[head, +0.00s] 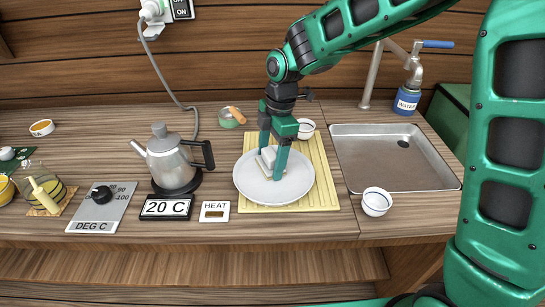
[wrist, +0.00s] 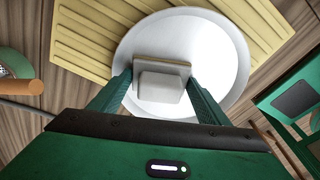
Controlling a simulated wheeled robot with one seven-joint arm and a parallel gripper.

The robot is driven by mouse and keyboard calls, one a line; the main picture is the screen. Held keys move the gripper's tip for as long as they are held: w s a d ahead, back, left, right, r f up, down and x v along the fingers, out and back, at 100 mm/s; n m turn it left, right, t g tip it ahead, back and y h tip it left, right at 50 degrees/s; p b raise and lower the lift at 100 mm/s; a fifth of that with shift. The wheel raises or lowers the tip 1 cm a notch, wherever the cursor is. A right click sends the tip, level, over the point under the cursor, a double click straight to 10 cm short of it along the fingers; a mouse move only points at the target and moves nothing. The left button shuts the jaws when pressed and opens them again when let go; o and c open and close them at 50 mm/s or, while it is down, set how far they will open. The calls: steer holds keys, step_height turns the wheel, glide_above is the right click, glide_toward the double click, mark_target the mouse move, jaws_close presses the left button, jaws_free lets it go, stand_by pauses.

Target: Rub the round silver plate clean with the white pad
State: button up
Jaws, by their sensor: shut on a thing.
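The round silver plate (head: 262,196) lies flat on a yellow slatted mat (head: 325,185) on the counter. It also shows in the wrist view (wrist: 222,50), with its pale rim around it. My gripper (head: 272,168) points down over the plate's middle and is shut on the white pad (head: 268,155). In the wrist view the pad (wrist: 161,85) sits between both fingers, a pale block with a tan edge on its far side. The pad is low over the plate and seems to rest on it; exact contact is hard to tell.
A kettle (head: 172,160) stands left of the mat, behind a temperature display (head: 166,207) and a heat switch (head: 215,211). A white cup (head: 306,128) stands behind the plate. A second cup (head: 376,202) stands right, in front of the sink (head: 385,160).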

steer(key=shift+a+f, duration=0.1)
steer(key=shift+a, duration=0.45)
steer(key=shift+r, duration=0.75)
steer(key=shift+d, duration=0.1)
steer(key=shift+d+f, duration=0.1)
steer(key=shift+d, duration=1.8)
steer(key=shift+f, duration=0.6)
